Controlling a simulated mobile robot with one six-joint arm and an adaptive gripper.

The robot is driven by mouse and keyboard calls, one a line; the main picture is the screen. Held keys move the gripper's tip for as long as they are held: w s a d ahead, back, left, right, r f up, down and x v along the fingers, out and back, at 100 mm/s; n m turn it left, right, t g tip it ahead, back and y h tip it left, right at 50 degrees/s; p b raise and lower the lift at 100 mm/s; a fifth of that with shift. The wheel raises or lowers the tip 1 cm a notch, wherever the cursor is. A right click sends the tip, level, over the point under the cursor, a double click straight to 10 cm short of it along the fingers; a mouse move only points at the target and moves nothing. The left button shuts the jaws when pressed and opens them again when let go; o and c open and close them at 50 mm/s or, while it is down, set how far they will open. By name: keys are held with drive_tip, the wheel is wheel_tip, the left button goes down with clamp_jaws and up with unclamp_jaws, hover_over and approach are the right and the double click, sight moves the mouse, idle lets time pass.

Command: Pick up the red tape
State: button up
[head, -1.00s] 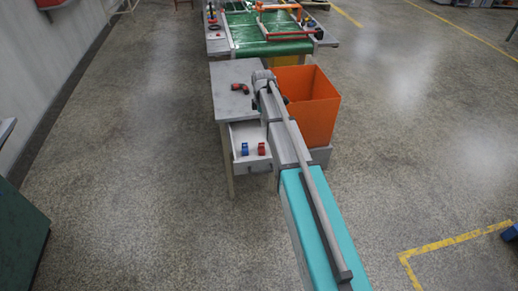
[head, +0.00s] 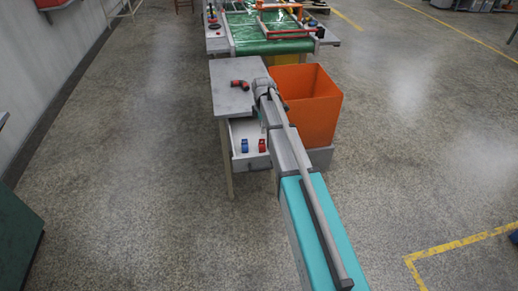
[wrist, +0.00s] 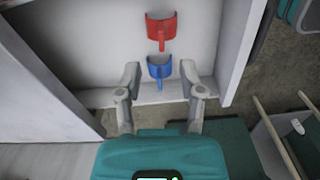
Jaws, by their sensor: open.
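The red tape (wrist: 161,31), a curved red piece with a narrow tab, lies in the open drawer (wrist: 100,50) in the wrist view. A similar blue piece (wrist: 160,68) lies nearer to my gripper. My gripper (wrist: 160,73) is open and empty, its fingertips on either side of the blue piece in the picture; the red tape is beyond them. I cannot tell the height between fingers and drawer. In the head view the red tape (head: 262,145) is right of the blue piece (head: 245,146), and my arm largely hides the gripper.
The drawer is under a grey table (head: 228,97) with a red and black elbow-shaped object (head: 240,84) on it. An orange bin (head: 315,110) stands to the right. The drawer walls rise around the pieces. A green conveyor (head: 268,30) is behind.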

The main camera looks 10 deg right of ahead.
sight(262, 140)
drive_tip(key=shift+f+b, duration=0.9)
drive_tip(key=shift+f, duration=0.35)
drive_tip(key=shift+f, duration=0.1)
drive_tip(key=shift+a+f+b, duration=0.15)
drive_tip(key=shift+f+b, duration=2.35)
drive_tip(key=shift+b, duration=0.1)
drive_tip(key=shift+s, duration=0.1)
clamp_jaws()
